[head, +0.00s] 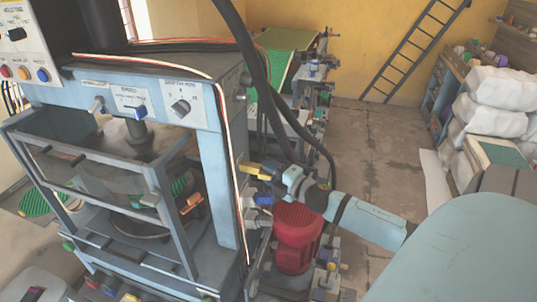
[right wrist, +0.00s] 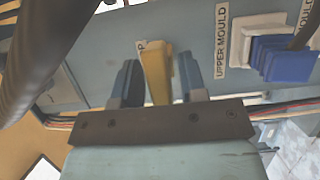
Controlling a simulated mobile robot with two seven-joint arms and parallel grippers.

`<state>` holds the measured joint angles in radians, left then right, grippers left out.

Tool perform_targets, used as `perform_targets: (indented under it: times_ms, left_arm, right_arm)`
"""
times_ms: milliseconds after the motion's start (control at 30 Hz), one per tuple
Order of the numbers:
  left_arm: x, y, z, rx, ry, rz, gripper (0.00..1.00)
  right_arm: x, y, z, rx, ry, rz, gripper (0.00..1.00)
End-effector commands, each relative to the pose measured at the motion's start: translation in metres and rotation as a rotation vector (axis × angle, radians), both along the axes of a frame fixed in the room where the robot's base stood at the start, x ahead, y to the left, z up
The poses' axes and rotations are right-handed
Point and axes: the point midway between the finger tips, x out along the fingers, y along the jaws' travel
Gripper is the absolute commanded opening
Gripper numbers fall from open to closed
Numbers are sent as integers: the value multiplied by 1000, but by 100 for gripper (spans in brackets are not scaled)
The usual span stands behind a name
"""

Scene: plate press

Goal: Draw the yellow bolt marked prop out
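The yellow bolt (head: 248,168) sticks out from the right side of the blue press frame (head: 215,150). My right gripper (head: 270,173) is at this bolt, its arm coming in from the right. In the right wrist view the yellow bolt (right wrist: 158,75) lies between the two dark fingers of the right gripper (right wrist: 158,82). Narrow gaps show on both sides, so the fingers look open around it. A white label beside the bolt shows only a letter P (right wrist: 142,48); the rest is hidden. My left gripper is not in view.
A blue plug (right wrist: 275,58) with a dark cable sits beside the "UPPER MOULD" label (right wrist: 221,38). Black hoses (head: 262,90) hang close to my right gripper. A red motor (head: 297,235) stands below it. The floor (head: 365,135) behind is largely clear.

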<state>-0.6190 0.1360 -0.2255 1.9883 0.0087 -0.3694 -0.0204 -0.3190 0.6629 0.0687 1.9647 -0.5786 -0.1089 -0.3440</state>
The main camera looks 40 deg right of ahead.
Motion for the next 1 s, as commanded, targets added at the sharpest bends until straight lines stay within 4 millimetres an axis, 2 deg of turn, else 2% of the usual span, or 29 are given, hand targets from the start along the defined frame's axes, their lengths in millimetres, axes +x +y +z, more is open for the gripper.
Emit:
perform_targets:
  times_ms: [300,467,1000]
  left_arm:
    - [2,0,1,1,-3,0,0]
    - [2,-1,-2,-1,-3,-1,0]
    - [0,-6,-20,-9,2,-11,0]
  right_arm:
    - [-1,0,0,0,-1,0,45]
    - [-12,-1,-2,1,1,-1,45]
    - [-111,-10,-2,1,2,-2,45]
